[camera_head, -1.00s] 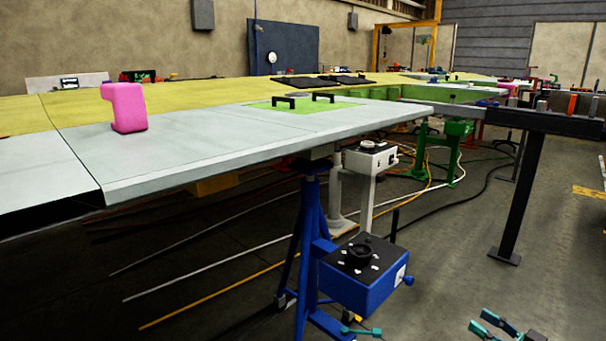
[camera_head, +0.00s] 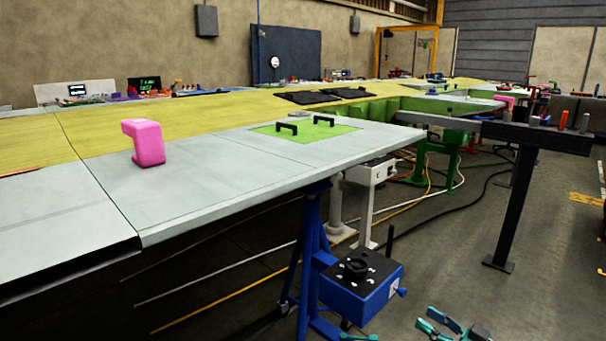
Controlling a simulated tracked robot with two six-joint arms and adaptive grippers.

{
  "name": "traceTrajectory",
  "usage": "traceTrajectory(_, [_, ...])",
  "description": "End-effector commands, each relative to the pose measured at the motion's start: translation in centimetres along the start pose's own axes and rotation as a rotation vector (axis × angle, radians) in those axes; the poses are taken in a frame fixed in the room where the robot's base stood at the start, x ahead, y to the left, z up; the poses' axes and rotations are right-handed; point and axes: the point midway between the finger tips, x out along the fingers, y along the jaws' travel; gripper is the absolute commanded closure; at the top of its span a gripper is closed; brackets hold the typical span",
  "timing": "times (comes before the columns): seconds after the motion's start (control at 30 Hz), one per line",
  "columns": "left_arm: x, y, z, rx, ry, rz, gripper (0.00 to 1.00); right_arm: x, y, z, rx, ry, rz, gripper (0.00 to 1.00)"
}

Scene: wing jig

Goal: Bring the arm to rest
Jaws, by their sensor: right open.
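My right gripper (camera_head: 430,320), with teal fingers, shows at the bottom edge, right of centre. Its fingers are apart with nothing seen between them. It is in front of and to the right of the blue box (camera_head: 360,285) on the blue stand, with a gap between them in the picture. The rest of the right arm is out of the frame.
The grey wing panel (camera_head: 230,175) runs across the left and middle, its near edge above the stand. A pink block (camera_head: 143,143) and a green plate (camera_head: 308,130) with two black handles are on it. A dark beam (camera_head: 535,137) stands on a post at right. Floor there is open.

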Motion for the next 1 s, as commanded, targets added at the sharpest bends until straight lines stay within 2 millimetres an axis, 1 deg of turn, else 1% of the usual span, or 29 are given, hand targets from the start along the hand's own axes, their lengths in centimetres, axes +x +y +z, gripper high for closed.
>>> traceTrajectory(0.03, [-3.1,1.1,0.0,0.000,0.000,0.000,1.00,1.8,-2.0,-2.3,0.054,0.001,-0.010,0.53])
traceTrajectory(0.07, [-4.1,1.5,0.0,0.000,0.001,0.000,1.00,2.7,-2.9,-2.8,0.087,0.000,-0.007,0.53])
traceTrajectory(0.1, [-5.6,2.0,0.0,0.000,0.001,0.000,1.00,4.0,-4.3,-3.4,0.137,-0.004,0.003,0.53])
traceTrajectory(0.17, [-7.7,2.8,0.0,0.000,0.001,0.000,1.00,5.6,-6.2,-3.7,0.215,-0.024,0.031,0.53])
traceTrajectory(0.2, [-8.9,3.2,0.0,0.000,0.001,0.000,1.00,6.5,-7.5,-3.6,0.267,-0.045,0.056,0.53])
traceTrajectory(0.27, [-10.8,3.9,0.0,0.000,0.001,0.000,1.00,7.5,-9.6,-3.1,0.344,-0.093,0.102,0.53])
traceTrajectory(0.3, [-12.0,4.3,0.1,0.000,0.001,0.000,1.00,7.9,-11.1,-2.5,0.394,-0.135,0.136,0.53])
traceTrajectory(0.37, [-13.9,5.0,0.1,0.000,0.001,0.000,1.00,8.0,-13.6,-1.2,0.471,-0.220,0.195,0.53])
traceTrajectory(0.4, [-15.1,5.5,0.1,0.000,0.000,0.000,1.00,7.6,-15.5,-0.2,0.522,-0.291,0.238,0.53])
traceTrajectory(0.47, [-16.7,6.0,0.1,0.000,0.001,0.000,1.00,6.2,-18.6,1.9,0.594,-0.420,0.307,0.53])
traceTrajectory(0.5, [-17.3,6.3,0.1,0.000,0.001,0.000,1.00,4.8,-20.4,3.5,0.634,-0.505,0.349,0.53])
traceTrajectory(0.57, [-17.9,6.5,0.1,0.000,0.001,0.000,1.00,2.4,-22.9,5.7,0.685,-0.630,0.407,0.53])
traceTrajectory(0.6, [-18.2,6.6,0.1,0.000,0.001,0.000,1.00,0.6,-24.6,7.0,0.715,-0.714,0.441,0.53])
traceTrajectory(0.67, [-18.3,6.6,0.1,0.000,0.000,0.000,1.00,-2.3,-26.9,8.8,0.756,-0.833,0.487,0.53])
traceTrajectory(0.7, [-18.2,6.6,0.1,0.000,0.000,0.000,1.00,-4.2,-28.2,9.8,0.781,-0.905,0.514,0.53])
traceTrajectory(0.8, [-17.9,6.5,0.1,0.000,0.000,0.000,1.00,-8.4,-30.9,11.6,0.833,-1.060,0.564,0.53])
traceTrajectory(0.83, [-17.9,6.5,0.1,0.000,0.000,0.000,1.00,-9.4,-31.6,11.9,0.845,-1.099,0.575,0.53])
traceTrajectory(0.9, [-17.9,6.5,0.1,0.000,0.000,0.000,1.00,-11.3,-33.0,12.2,0.865,-1.177,0.589,0.53])
traceTrajectory(1.0, [-17.9,6.5,0.1,0.000,0.000,0.000,1.00,-13.0,-34.2,12.6,0.874,-1.262,0.589,0.53])
